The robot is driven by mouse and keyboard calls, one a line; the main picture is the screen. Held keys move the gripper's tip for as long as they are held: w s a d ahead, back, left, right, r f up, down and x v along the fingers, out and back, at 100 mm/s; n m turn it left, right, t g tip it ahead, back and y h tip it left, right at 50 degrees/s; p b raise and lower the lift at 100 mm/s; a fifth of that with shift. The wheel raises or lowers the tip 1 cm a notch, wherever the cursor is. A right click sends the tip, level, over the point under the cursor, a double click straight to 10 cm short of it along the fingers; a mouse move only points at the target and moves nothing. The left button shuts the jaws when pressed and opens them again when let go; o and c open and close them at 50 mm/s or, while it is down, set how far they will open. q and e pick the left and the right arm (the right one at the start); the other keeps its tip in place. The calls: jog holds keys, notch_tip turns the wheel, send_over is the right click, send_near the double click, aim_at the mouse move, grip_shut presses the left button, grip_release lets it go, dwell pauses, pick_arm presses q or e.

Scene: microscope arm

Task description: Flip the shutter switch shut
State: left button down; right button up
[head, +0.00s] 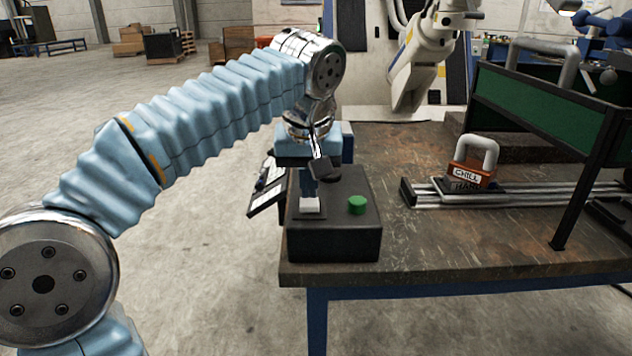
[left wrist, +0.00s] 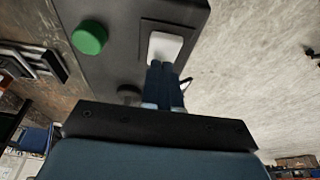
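A dark control box (head: 335,240) stands on the near left corner of the workbench. On its top are a white switch (head: 310,206) and a round green button (head: 357,204). My left gripper (head: 308,193) points down over the box from behind the switch. In the left wrist view, its two blue fingers (left wrist: 165,70) lie side by side with no clear gap, shut and empty. Their tips reach the edge of the white switch (left wrist: 165,46); I cannot tell whether they touch it. The green button (left wrist: 89,38) is clear of the fingers. My right gripper is out of view.
A dark round knob (left wrist: 129,93) sits on the box near the fingers, partly hidden. An orange padlock-like block (head: 472,172) rests on metal rails to the right. A green panel (head: 540,105) stands behind it. The bench top (head: 440,245) between box and rails is clear.

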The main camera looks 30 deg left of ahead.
pick_arm(q)
jog(key=shift+s+f, duration=0.15)
jog(key=shift+s, duration=0.05)
jog(key=shift+s+d, duration=0.45)
jog(key=shift+s, duration=0.15)
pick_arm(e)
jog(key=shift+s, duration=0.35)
